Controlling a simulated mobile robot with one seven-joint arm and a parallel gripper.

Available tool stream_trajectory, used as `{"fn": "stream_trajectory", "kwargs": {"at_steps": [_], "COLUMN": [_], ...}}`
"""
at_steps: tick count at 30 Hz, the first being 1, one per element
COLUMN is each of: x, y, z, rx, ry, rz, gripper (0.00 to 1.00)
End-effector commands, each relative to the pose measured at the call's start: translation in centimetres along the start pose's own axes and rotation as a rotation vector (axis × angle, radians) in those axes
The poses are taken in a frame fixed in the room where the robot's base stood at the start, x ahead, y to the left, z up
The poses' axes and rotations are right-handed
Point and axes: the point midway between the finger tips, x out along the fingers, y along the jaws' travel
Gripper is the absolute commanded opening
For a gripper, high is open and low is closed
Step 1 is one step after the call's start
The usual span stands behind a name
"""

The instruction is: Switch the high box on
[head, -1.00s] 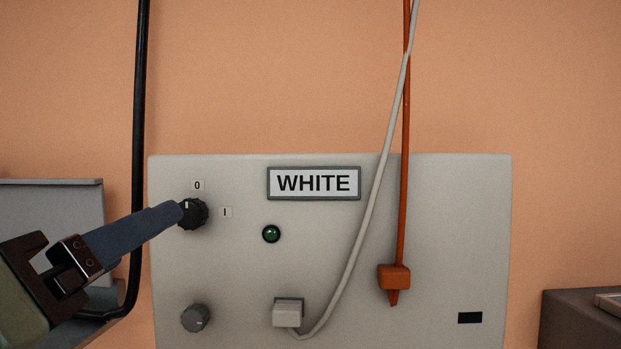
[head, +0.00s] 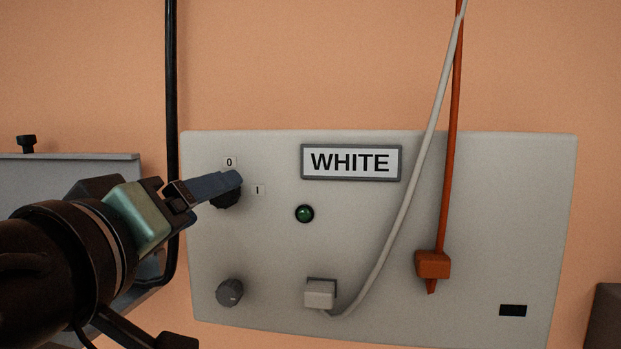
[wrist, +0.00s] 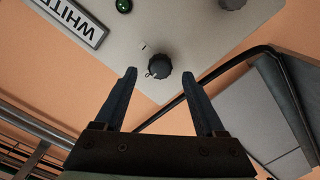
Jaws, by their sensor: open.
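A light grey wall box (head: 480,200) carries a sign reading WHITE (head: 351,162); no marking on it says "high". Its upper black knob (head: 226,200) sits between the marks 0 (head: 229,162) and I (head: 258,190). A dark green lamp (head: 304,214) is to the right. My gripper (head: 236,180) covers the knob's upper part in the head view. In the wrist view, my gripper (wrist: 159,75) is open, and the knob (wrist: 159,66) shows between its fingertips. I cannot tell whether they touch it. A white mark shows at the knob's edge near the 0 side.
A lower grey knob (head: 230,292) and a white plug with a pale cable (head: 320,294) are below. An orange plug (head: 432,264) hangs on an orange cable to the right. A thick black cable (head: 172,100) runs down left of the box, near my arm. A grey unit (head: 60,170) stands at left.

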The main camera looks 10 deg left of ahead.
Motion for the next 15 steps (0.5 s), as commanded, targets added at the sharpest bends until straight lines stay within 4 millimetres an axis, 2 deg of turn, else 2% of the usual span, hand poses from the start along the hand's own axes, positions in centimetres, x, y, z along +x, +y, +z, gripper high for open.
{"fn": "stream_trajectory", "kwargs": {"at_steps": [3,6,15], "x": [2.0,3.1,4.0], "y": [0.3,0.2,0.0], "z": [-0.2,-0.2,0.0], "rx": [-0.001,-0.001,0.000], "ry": [-0.005,-0.002,0.001], "rz": [0.000,0.000,0.000], "gripper": [0.72,0.72,0.72]}}
